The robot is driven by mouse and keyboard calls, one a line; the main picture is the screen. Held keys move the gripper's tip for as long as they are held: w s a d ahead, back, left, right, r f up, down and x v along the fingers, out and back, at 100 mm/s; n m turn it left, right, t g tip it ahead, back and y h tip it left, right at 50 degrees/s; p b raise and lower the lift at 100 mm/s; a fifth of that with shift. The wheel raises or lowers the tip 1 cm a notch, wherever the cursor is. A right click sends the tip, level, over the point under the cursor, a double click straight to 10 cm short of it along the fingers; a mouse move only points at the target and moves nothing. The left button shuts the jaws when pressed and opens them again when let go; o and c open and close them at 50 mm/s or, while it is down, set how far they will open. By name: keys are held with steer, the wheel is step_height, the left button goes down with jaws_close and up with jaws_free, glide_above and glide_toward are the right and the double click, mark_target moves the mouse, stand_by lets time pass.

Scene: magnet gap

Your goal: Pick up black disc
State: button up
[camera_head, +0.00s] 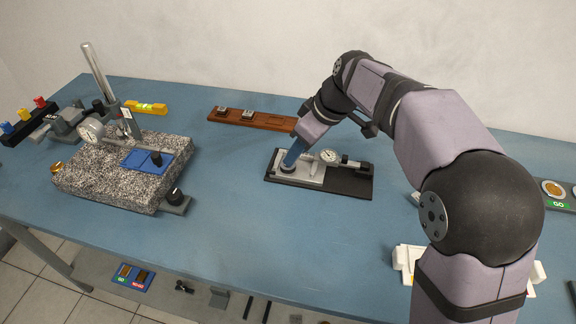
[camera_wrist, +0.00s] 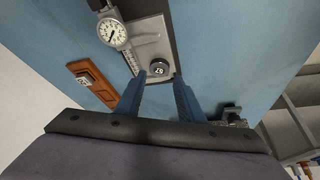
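A small black disc (camera_wrist: 158,68) with a pale mark on its top sits on a grey metal plate (camera_wrist: 152,45) in the wrist view. In the head view the disc (camera_head: 288,169) is at the left end of the plate, partly covered by my fingers. My gripper (camera_wrist: 160,77) is open, with its two blue fingers apart and pointing at the disc, one to each side of it. In the head view my gripper (camera_head: 291,160) reaches down to the disc from above. Whether the fingertips touch the disc cannot be told.
A dial gauge (camera_head: 329,156) stands beside the disc on the black base (camera_head: 345,187). A brown wooden rack (camera_head: 270,121) lies behind. A granite block (camera_head: 90,170) with a steel post (camera_head: 98,70) stands left. The blue table (camera_head: 230,220) is clear in front.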

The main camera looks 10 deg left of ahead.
steer(key=shift+x, duration=2.6)
steer(key=shift+r, duration=0.1)
steer(key=shift+c, duration=0.4)
steer(key=shift+w, duration=0.1)
steer(key=c, duration=0.7)
steer(key=shift+c, duration=0.2)
